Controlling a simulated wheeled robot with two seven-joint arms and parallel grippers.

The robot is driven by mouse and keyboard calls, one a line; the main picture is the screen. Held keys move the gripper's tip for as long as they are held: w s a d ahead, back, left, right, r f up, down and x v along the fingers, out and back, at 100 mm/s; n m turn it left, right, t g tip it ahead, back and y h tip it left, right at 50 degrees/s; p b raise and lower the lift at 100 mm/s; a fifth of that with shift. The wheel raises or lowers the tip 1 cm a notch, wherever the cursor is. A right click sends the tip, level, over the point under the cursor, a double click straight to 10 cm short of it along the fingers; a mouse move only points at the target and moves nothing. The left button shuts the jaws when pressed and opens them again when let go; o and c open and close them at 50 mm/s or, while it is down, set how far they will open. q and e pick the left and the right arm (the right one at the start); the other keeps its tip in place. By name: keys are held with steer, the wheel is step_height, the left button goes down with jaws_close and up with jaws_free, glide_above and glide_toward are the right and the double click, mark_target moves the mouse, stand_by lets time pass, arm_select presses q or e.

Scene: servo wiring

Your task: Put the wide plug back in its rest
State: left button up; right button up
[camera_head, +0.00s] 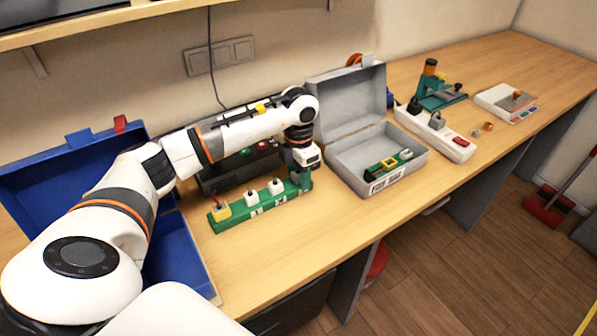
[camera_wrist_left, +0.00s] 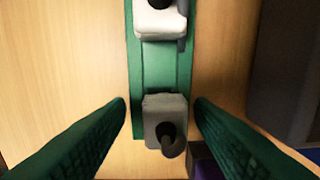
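A green rest (camera_head: 262,207) lies along the table with a row of plugs on it. A yellow plug (camera_head: 221,211) is at its left end, and two white plugs (camera_head: 252,197) (camera_head: 276,187) stand further right. My left gripper (camera_head: 303,182) is over its right end. I cannot tell which plug is the wide one. My right gripper is not in view.
An open grey case (camera_head: 405,176) with a green and yellow item inside stands right of the rest. A blue case (camera_head: 178,262) is at the left and a dark box (camera_head: 212,181) behind. A white power strip (camera_head: 455,148) lies further right. The table front is clear.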

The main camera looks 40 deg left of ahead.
mark_target(299, 173)
arm_select(q)
step_height(299, 173, up, 12)
steer(key=b, duration=0.1)
stand_by(0.5)
stand_by(0.5)
